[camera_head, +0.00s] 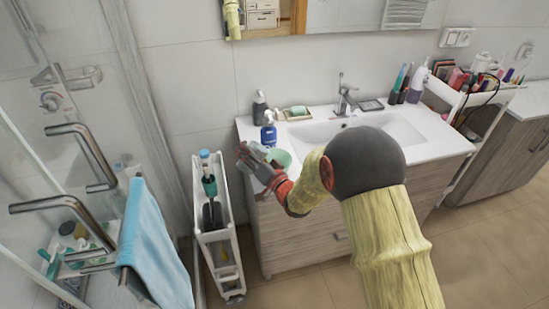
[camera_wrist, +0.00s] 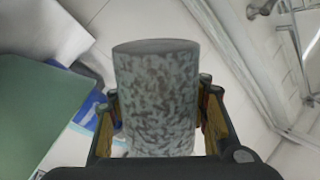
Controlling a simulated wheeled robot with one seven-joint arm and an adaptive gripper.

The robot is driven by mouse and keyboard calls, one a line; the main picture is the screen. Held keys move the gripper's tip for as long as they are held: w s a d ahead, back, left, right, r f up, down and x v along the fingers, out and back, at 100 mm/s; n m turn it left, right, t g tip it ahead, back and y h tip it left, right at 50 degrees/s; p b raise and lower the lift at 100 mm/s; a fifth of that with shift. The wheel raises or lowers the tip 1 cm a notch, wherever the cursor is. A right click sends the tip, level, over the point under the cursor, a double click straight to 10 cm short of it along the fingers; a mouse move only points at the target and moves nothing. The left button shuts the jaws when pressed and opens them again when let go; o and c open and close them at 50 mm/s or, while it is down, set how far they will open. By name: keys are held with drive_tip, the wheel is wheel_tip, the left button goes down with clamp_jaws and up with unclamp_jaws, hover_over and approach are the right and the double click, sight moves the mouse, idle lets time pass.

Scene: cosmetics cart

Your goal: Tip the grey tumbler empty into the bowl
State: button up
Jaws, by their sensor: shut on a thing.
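The grey mottled tumbler (camera_wrist: 155,100) is held between the two fingers of my gripper (camera_wrist: 158,125) in the wrist view. In the head view my gripper (camera_head: 256,165) is at the front left edge of the washbasin counter, and the tumbler is small and partly hidden by it. The pale green bowl (camera_head: 279,157) sits on the counter just right of my gripper. A large green surface at the left of the wrist view looks like the bowl (camera_wrist: 35,110), close beside the tumbler. The tumbler's contents and exact tilt cannot be told.
A blue bottle (camera_head: 268,130) stands on the counter (camera_head: 304,131) behind the bowl, with a dark bottle (camera_head: 259,107) and a soap dish (camera_head: 297,112) farther back. The sink basin (camera_head: 385,127) is to the right. A narrow white cart (camera_head: 216,236) stands left of the cabinet.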

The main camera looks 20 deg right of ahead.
sight(255, 142)
drive_tip(key=shift+d+r+m+p, duration=0.1)
drive_tip(key=shift+r+m+p, duration=0.2)
drive_tip(key=shift+m+p, duration=0.3)
drive_tip(key=shift+d+r+m+t+p, duration=0.15)
drive_tip(key=shift+r+m+p, duration=0.25)
drive_tip(key=shift+m+p, duration=0.4)
drive_tip(key=shift+r+m+t+p, duration=0.25)
drive_tip(key=shift+r+m+p, duration=0.1)
drive_tip(key=shift+m+p, duration=0.45)
idle(0.5)
drive_tip(key=shift+w+d+f+m+h+p, duration=0.1)
drive_tip(key=shift+f+m+h+p, duration=0.1)
drive_tip(key=shift+m, duration=0.4)
drive_tip(key=shift+w+d+f+m+h+p, duration=0.1)
drive_tip(key=shift+f+m, duration=0.05)
drive_tip(key=shift+m, duration=0.45)
drive_tip(key=shift+w+d+r+m+h, duration=0.1)
drive_tip(key=shift+d+r+m+h, duration=0.1)
drive_tip(key=shift+d+m, duration=0.3)
drive_tip(key=shift+w+d+r+m+h, duration=0.1)
drive_tip(key=shift+d+r+m+h, duration=0.1)
drive_tip(key=shift+d+m, duration=0.3)
idle(0.4)
drive_tip(key=shift+w+d+r+m+t+h, duration=0.15)
drive_tip(key=shift+d+r+m+t, duration=0.1)
drive_tip(key=shift+m, duration=0.55)
drive_tip(key=shift+d+r+m+t+h, duration=0.15)
drive_tip(key=shift+r+m, duration=0.05)
drive_tip(key=shift+m, duration=0.6)
